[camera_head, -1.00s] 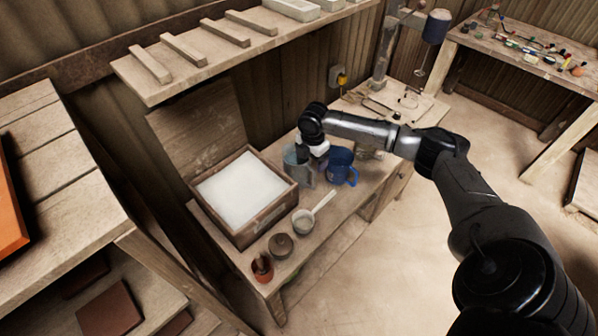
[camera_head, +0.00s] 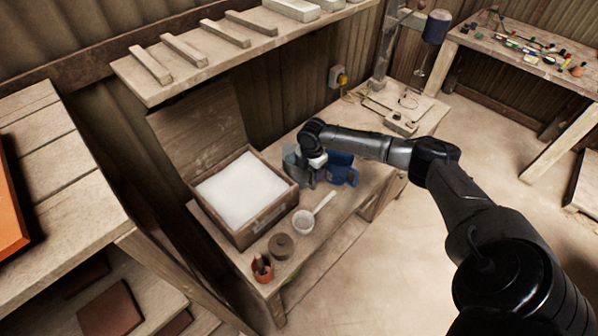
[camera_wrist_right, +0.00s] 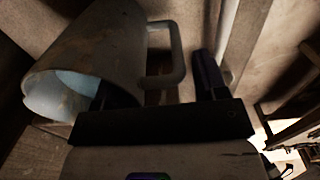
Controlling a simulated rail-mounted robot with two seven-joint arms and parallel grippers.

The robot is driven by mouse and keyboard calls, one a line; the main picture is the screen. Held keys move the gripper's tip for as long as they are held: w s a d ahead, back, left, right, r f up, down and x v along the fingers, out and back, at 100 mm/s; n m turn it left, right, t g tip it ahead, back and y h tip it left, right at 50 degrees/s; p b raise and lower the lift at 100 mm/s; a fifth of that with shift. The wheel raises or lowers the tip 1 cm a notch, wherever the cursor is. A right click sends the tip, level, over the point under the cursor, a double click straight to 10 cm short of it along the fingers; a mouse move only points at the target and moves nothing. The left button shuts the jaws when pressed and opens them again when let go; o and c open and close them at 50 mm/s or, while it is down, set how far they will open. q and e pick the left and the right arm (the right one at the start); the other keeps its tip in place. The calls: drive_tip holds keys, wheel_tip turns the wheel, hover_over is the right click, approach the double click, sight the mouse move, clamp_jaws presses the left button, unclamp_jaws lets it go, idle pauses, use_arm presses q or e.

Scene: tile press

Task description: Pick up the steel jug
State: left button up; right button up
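The steel jug (camera_head: 293,165) stands on the workbench, just right of the box of white material, partly hidden by my right gripper (camera_head: 318,168). In the right wrist view the steel jug (camera_wrist_right: 92,58) fills the upper left, its mouth toward the lower left and its handle toward the gripper. My right gripper (camera_wrist_right: 160,75) is open. Its two dark fingers are apart, and the jug's handle lies between them with a visible gap to the right finger. Contact with the left finger cannot be told. My left gripper is not in view.
A blue jug (camera_head: 343,169) stands close on the right of the gripper. The wooden box (camera_head: 262,222) of white material is on the left. A white ladle-like scoop (camera_head: 304,221), a small dark pot (camera_head: 281,246) and a terracotta pot (camera_head: 262,268) stand nearer. A shelf (camera_head: 190,72) overhangs behind.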

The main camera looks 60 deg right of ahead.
drive_tip(key=c, duration=0.9)
drive_tip(key=shift+c, duration=0.7)
drive_tip(key=shift+r, duration=0.3)
